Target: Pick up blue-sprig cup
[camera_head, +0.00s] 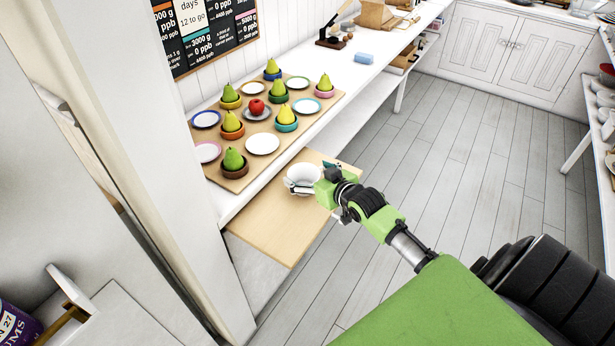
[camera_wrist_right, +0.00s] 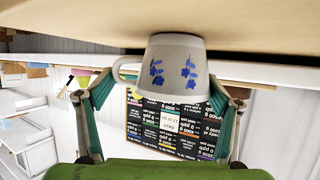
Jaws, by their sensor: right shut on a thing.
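The blue-sprig cup (camera_head: 302,175) is white and sits at the pale wooden pull-out board (camera_head: 268,228) in the head view. In the right wrist view, which is upside down, the cup (camera_wrist_right: 175,75) shows blue flower sprigs and its handle at the left. The cup is upright. I cannot tell whether its base touches the board. My right gripper (camera_head: 322,180) is at the cup's right side, with its fingers on either side of the cup, shut on it. My left gripper is not in view.
A wooden tray (camera_head: 283,158) with pears in coloured bowls, a red apple (camera_head: 256,107) and several plates covers the counter left of the cup. The wooden floor (camera_head: 450,150) to the right is clear.

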